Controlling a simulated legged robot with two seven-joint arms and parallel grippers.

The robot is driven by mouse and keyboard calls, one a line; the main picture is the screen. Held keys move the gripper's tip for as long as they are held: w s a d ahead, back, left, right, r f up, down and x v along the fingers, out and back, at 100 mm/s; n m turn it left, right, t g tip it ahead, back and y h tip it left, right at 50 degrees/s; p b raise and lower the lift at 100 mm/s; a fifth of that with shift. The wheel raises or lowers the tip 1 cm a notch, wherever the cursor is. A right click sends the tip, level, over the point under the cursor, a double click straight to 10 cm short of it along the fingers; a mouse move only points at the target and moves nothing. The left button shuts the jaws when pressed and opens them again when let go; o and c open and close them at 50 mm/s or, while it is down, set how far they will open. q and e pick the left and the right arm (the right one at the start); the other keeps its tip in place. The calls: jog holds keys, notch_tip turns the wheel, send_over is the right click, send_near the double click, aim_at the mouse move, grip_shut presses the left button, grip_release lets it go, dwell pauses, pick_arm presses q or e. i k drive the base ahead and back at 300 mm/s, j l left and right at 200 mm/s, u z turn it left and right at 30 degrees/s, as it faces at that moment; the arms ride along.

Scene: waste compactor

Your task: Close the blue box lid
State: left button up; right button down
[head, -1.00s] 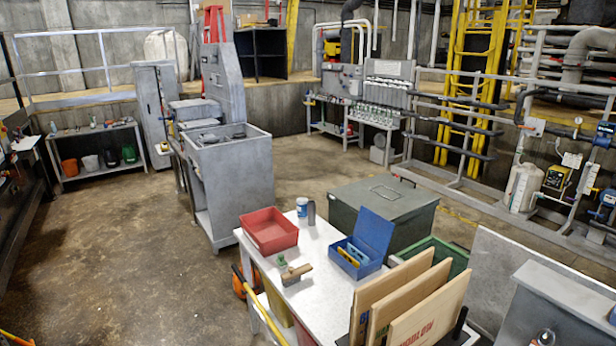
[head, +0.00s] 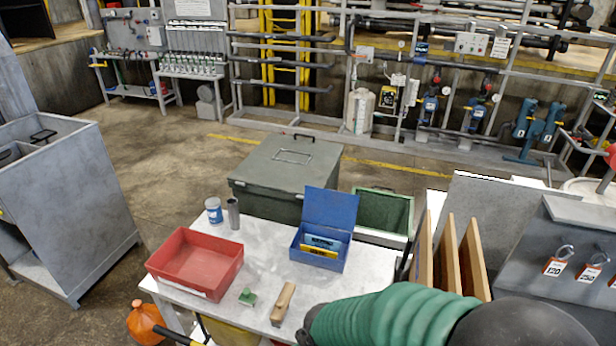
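The blue box (head: 318,262) stands on the white table (head: 262,268) towards its back right. Its blue lid (head: 331,208) is open and stands up at the back of the box. Blue and yellow items (head: 321,246) lie inside. A green ribbed sleeve with a dark part, seemingly part of my own arm, crosses the lower right in front of the table. Neither gripper's fingers show.
A red tray (head: 196,262), a green-topped item (head: 247,297), a wooden-handled brush (head: 283,303), a blue-and-white can (head: 214,210) and a grey cylinder (head: 233,213) share the table. A dark green chest (head: 287,178) stands behind it. Upright boards (head: 447,258) stand at right.

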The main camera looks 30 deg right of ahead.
aim_at(331, 209)
jog(key=i+j+z, duration=0.1)
jog(key=i, duration=0.4)
jog(key=i+j+z, duration=0.1)
jog(key=i, duration=0.45)
jog(key=i+l+z, duration=0.1)
jog(key=i+l, duration=0.25)
